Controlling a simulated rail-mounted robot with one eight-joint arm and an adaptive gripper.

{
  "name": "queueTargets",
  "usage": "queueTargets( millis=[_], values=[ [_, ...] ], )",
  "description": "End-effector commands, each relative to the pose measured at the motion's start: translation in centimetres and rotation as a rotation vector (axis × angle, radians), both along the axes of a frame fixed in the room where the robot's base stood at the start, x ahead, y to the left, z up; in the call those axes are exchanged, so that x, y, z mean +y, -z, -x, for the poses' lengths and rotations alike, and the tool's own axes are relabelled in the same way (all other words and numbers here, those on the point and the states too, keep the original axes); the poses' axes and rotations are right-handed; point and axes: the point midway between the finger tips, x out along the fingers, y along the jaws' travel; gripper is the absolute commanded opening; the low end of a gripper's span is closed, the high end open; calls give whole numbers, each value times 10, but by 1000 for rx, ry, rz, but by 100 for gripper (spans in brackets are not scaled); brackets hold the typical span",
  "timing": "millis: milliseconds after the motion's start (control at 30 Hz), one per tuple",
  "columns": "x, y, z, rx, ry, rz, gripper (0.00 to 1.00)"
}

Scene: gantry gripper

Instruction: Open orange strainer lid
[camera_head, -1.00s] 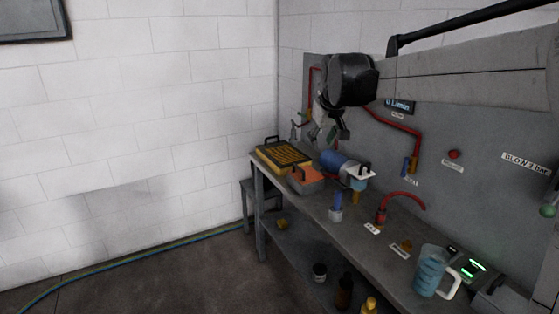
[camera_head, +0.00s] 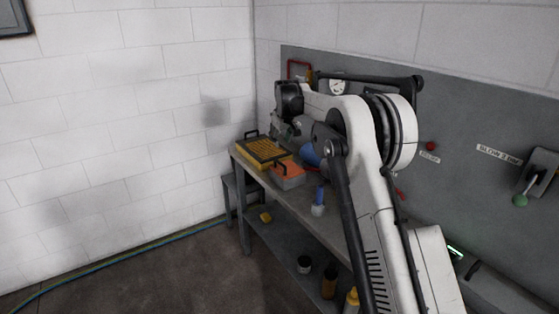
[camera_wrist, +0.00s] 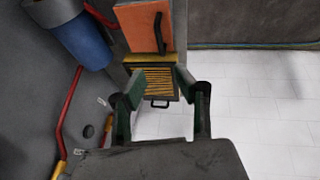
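The orange strainer lid (camera_head: 284,171) tops a grey box on the bench, with a dark handle on it. In the wrist view the orange lid (camera_wrist: 140,25) and its dark handle (camera_wrist: 158,33) show at the top. My gripper (camera_wrist: 160,86) is open and empty, with its two green-padded fingers apart. The lid lies beyond the fingertips in that picture, not between them. In the head view my wrist hangs over the back of the bench, and the fingers there are small and partly lost against the background.
A yellow slatted tray (camera_head: 263,152) with a dark frame stands beside the orange-lidded box. A blue cylinder (camera_head: 310,155) is close by on the other side, partly hidden by my arm. A red pipe (camera_wrist: 67,108) runs along the grey panel. A blue-topped bottle (camera_head: 318,205) stands farther forward.

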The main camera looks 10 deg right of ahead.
Motion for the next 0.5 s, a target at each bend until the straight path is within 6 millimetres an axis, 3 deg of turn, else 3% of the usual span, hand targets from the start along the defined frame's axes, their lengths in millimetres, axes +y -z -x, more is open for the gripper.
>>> queueTargets(
  millis=[267,500],
  values=[
    [0,19,-11,1,-3,2,30],
    [-1,55,-27,1,-2,1,30]
  ],
)
